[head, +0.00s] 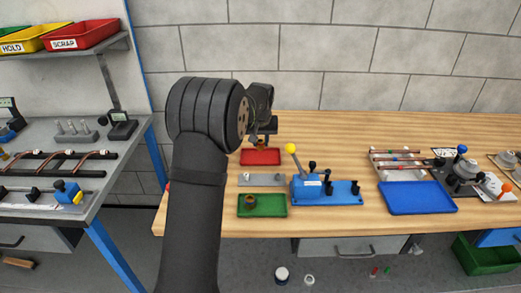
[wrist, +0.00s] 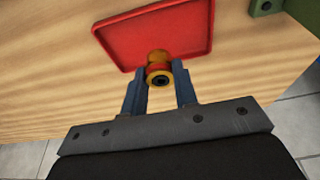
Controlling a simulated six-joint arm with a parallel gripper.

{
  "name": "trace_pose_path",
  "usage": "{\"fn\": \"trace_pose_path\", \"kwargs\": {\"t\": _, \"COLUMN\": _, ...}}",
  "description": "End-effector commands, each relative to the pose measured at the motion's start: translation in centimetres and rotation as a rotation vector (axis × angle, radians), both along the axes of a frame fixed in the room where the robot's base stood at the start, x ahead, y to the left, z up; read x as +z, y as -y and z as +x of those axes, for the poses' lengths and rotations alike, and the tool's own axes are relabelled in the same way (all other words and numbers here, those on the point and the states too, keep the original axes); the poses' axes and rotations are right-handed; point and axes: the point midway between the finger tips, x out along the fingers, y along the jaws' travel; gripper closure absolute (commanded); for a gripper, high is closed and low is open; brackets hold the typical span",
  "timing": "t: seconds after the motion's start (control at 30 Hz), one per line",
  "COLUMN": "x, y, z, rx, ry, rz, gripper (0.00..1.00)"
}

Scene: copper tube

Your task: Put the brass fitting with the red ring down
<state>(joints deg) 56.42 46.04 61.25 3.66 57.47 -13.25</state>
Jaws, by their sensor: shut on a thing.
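The brass fitting with the red ring (wrist: 158,76) is between the two blue-grey fingers of my gripper (wrist: 162,84) in the wrist view. The fingers are shut on it, one on each side, and its dark bore faces the camera. In the wrist view it overlaps the near edge of the red tray (wrist: 125,38). In the head view the fitting (head: 262,145) shows small below my gripper (head: 262,135), over the back part of the red tray (head: 260,159). I cannot tell whether it touches the tray.
A green tray (head: 272,211) with another brass piece (head: 250,202) is in front. A grey plate (head: 262,180) lies between the trays. A blue fixture (head: 307,189) with a yellow-knobbed lever stands to the right. An empty blue tray (head: 418,199) is further right.

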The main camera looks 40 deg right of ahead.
Motion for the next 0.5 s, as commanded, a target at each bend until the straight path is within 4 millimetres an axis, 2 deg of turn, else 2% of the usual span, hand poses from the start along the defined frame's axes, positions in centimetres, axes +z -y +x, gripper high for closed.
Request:
{"fn": "trace_pose_path", "kwargs": {"t": 0.3, "x": -3.8, "y": 0.0, "z": 0.0, "rx": -0.001, "ry": -0.001, "rz": 0.002, "gripper": 0.99}}
{"fn": "trace_pose_path", "kwargs": {"t": 0.5, "x": -4.0, "y": 0.0, "z": 0.0, "rx": -0.001, "ry": 0.000, "rz": 0.000, "gripper": 0.99}}
